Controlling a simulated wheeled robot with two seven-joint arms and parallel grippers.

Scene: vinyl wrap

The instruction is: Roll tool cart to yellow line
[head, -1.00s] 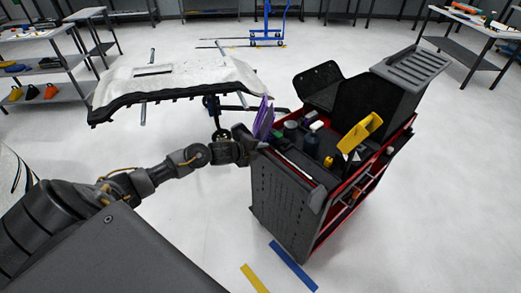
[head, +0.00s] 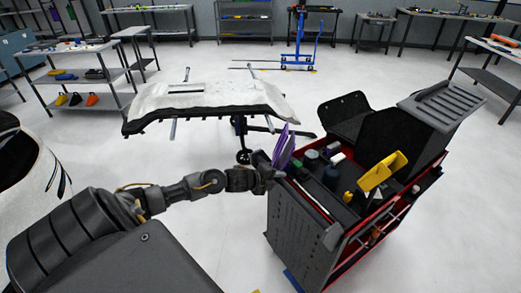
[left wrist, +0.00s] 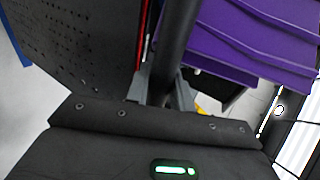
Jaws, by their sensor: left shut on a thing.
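The tool cart (head: 300,226) is a dark cart with red trim, standing upright on the floor at the right of the head view. My left gripper (head: 266,176) is at its left end, shut on the cart's dark handle bar; in the left wrist view the bar (left wrist: 177,40) passes between the fingers (left wrist: 160,88). The cart's perforated side panel (left wrist: 75,45) fills the wrist view's left. A bit of yellow line (head: 256,291) shows at the head view's bottom edge, left of a short blue line (head: 292,281) by the cart's base. My right gripper is out of view.
A stand with a pale, dark-edged panel (head: 215,97) is close behind the gripper. Purple sheets (head: 284,147) stick up at the cart's end. A shelf unit (head: 85,77) is at left, a blue lift (head: 298,55) at the back. Floor right of the cart is clear.

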